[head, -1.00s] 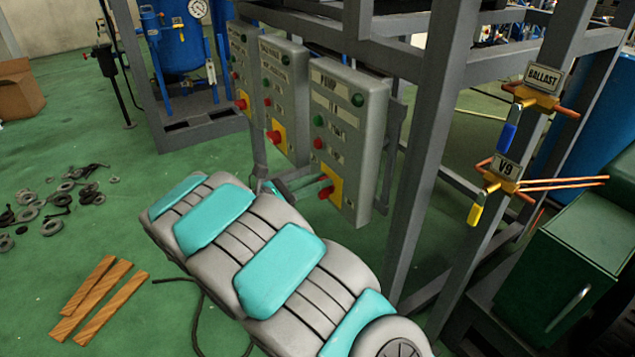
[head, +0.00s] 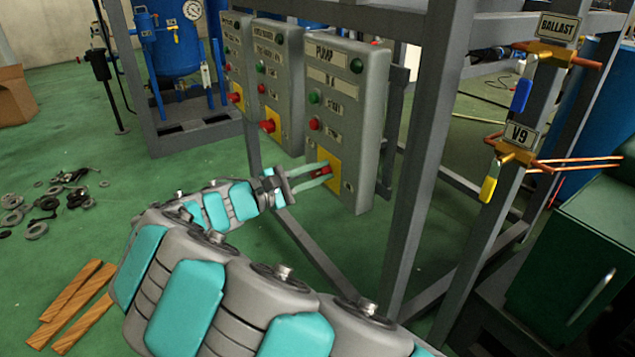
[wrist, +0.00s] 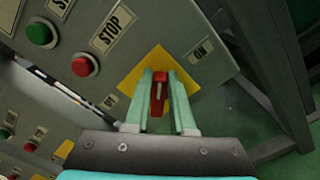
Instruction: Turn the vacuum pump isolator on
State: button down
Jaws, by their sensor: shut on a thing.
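The vacuum pump isolator is a red handle (wrist: 158,92) on a yellow plate (wrist: 186,80), low on the grey panel marked PUMP (head: 345,110). In the wrist view the handle, with a pale line on it, sits between my two pale green fingers. My gripper (head: 325,172) is shut on the handle, one finger on each side. In the wrist view an ON label (wrist: 201,49) is right of the plate and another small label (wrist: 110,101) is left of it. The handle stands upright in that view, lined up with neither label. The fingers hide part of the plate.
Green (head: 314,97) and red (head: 314,124) buttons sit above the isolator. Two similar panels stand to the left. A grey frame post (head: 425,150) rises to the right, with BALLAST and V9 valves beyond. Wood strips (head: 75,305) and loose rings lie on the floor.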

jog(key=shift+s+d+f+m+b, duration=0.1)
jog(key=shift+f+m+b, duration=0.25)
jog(key=shift+m+b, duration=1)
jog(key=shift+s+d+f+m+b, duration=0.1)
jog(key=shift+f+m+b, duration=0.2)
jog(key=shift+m+b, duration=1)
jog(key=shift+s+f+m+b, duration=0.1)
jog(key=shift+f+m+b, duration=0.25)
jog(key=shift+m+b, duration=1)
jog(key=c, duration=0.8)
grip_release()
jog(key=shift+o, duration=0.2)
jog(key=v, duration=0.7)
jog(key=shift+s+a+p, duration=0.2)
jog(key=shift+a+p, duration=0.15)
jog(key=shift+p, duration=0.1)
